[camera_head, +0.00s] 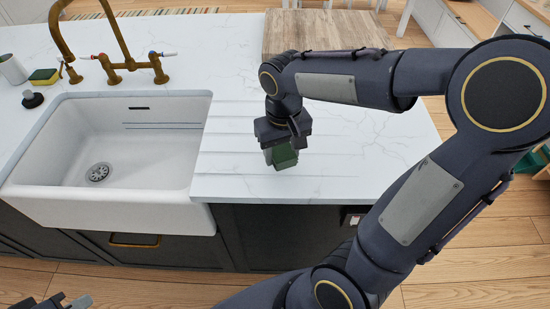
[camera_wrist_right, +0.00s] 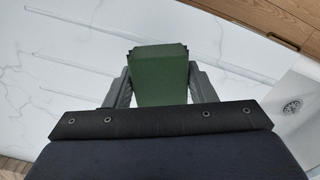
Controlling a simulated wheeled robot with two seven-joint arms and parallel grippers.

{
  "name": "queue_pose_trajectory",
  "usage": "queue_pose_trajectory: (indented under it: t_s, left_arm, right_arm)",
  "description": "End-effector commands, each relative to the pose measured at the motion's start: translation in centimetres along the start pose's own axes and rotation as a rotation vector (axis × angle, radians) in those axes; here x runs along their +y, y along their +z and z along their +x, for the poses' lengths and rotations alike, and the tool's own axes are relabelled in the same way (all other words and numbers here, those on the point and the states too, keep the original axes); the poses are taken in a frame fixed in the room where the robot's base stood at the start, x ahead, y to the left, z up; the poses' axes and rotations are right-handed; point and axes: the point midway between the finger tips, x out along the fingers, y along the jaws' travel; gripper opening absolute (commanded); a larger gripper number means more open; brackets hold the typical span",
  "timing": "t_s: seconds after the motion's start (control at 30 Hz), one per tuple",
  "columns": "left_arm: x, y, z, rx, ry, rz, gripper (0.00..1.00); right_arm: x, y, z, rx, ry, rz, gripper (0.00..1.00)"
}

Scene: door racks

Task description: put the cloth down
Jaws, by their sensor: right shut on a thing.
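A dark green, block-shaped folded cloth (camera_head: 285,158) is between the fingers of my right gripper (camera_head: 281,150), over the white worktop right of the sink. In the right wrist view the cloth (camera_wrist_right: 159,75) sits between both fingers of the right gripper (camera_wrist_right: 160,85), which are shut on its sides. The cloth is at or just above the worktop; I cannot tell if it touches. My left gripper (camera_head: 62,301) shows only in part at the bottom left edge, away from the cloth, and its opening is unclear.
The white worktop (camera_head: 365,150) is clear around the right gripper. A white sink (camera_head: 150,150) with a brass tap (camera_head: 115,65) lies to the left. A sponge (camera_head: 44,76) is by the tap. A wooden board (camera_head: 320,30) covers the back part. Dark cabinets (camera_head: 270,235) are below the front edge.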

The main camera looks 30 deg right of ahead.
Motion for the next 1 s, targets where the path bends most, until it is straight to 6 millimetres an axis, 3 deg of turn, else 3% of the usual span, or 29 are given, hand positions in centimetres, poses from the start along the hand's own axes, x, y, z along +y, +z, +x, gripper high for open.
queue_pose_trajectory:
  t_s: [0.3, 0.5, 0.93, 0.97, 1.0]
  left_arm:
    - [0.1, -0.1, -0.1, 0.000, 0.000, 0.000, 0.00]
    - [0.0, 0.0, 0.0, 0.000, 0.000, 0.000, 0.00]
    - [-0.2, 0.2, 0.4, 0.000, 0.000, 0.000, 0.00]
    - [-0.1, 0.1, 0.3, 0.000, 0.000, 0.000, 0.00]
    - [-0.1, 0.1, 0.2, 0.000, 0.000, 0.000, 0.00]
  right_arm:
    - [-0.8, -2.2, 2.9, -0.003, 0.001, 0.000, 0.29]
    - [-0.8, -2.1, 5.6, -0.002, 0.000, 0.001, 0.29]
    - [-0.8, -2.2, 6.3, 0.001, -0.001, 0.001, 0.29]
    - [-0.8, -2.2, 6.2, 0.001, -0.001, 0.001, 0.53]
    - [-0.8, -2.2, 6.1, 0.001, -0.001, 0.001, 0.58]
